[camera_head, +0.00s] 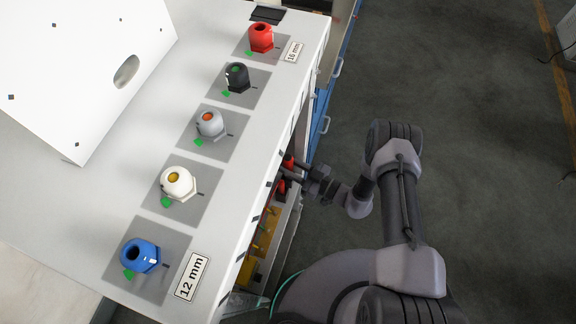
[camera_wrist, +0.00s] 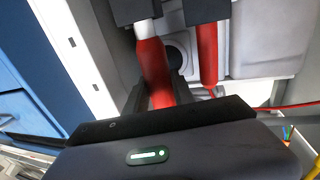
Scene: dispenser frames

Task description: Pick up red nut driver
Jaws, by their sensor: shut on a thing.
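The red nut driver (camera_wrist: 155,72) shows in the wrist view as a red handle with a pale upper part, running down from a dark holder block at the top. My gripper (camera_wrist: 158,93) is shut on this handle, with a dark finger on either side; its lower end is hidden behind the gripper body. In the head view my gripper (camera_head: 291,174) reaches into the open side of the white bench, and a bit of red (camera_head: 289,160) shows by its tips.
A second red handle (camera_wrist: 207,55) hangs close to the right in the wrist view. The white bench top (camera_head: 225,187) carries a row of coloured cable glands, with a slanted white panel (camera_head: 95,60) at left.

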